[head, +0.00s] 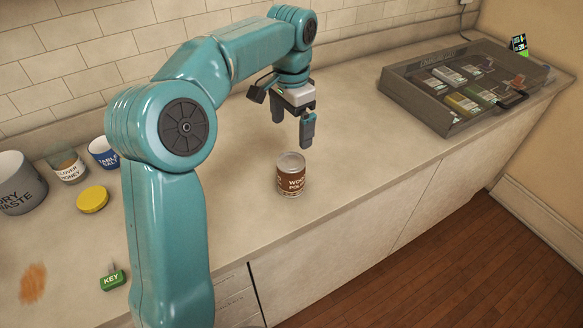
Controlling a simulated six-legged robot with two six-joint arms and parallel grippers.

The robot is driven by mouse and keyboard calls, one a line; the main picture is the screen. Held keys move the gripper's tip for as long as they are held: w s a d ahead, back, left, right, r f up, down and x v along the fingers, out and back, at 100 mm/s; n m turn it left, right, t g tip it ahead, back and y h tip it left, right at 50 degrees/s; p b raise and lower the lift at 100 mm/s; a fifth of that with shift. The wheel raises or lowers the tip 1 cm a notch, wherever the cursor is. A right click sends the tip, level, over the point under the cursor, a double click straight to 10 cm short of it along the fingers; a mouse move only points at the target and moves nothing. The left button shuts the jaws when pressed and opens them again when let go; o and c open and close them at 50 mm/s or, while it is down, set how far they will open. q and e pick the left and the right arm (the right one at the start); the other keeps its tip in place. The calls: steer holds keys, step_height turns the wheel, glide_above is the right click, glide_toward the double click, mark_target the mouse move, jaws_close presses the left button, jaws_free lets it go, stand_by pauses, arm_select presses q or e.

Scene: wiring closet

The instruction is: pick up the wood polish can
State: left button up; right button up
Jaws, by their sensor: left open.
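The wood polish can (291,180) stands upright on the counter, near its front edge. It is brown with a pale top and white lettering. My left gripper (292,128) is open and empty, pointing down above and behind the can, apart from it. My left arm comes in from the left and arches over the counter. My right gripper is not in the head view.
A dark tray (412,103) holding several items sits at the back right. At left are a dry waste container (18,182), honey jar (67,167), salt container (103,152), yellow lid (92,199) and green key tag (113,281). The counter around the can is clear.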

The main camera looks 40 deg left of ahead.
arm_select(q)
glide_above(292, 163)
step_height(292, 163, down, 6)
steer(key=shift+s+r, duration=0.1)
steer(key=shift+r, duration=0.15)
steer(key=f, duration=0.4)
steer(key=shift+w+a+f, duration=0.15)
steer(key=shift+w+f, duration=0.05)
steer(key=shift+w, duration=0.05)
steer(key=shift+s+f, duration=0.1)
steer(key=shift+s+d+f, duration=0.15)
steer(key=shift+d+f, duration=0.05)
steer(key=shift+f, duration=0.05)
steer(key=f, duration=0.4)
steer(key=shift+w+a+f, duration=0.3)
steer(key=shift+a+f, duration=0.05)
steer(key=shift+s+d+r, duration=0.1)
steer(key=shift+s, duration=0.1)
steer(key=shift+w, duration=0.15)
steer(key=c, duration=1.2)
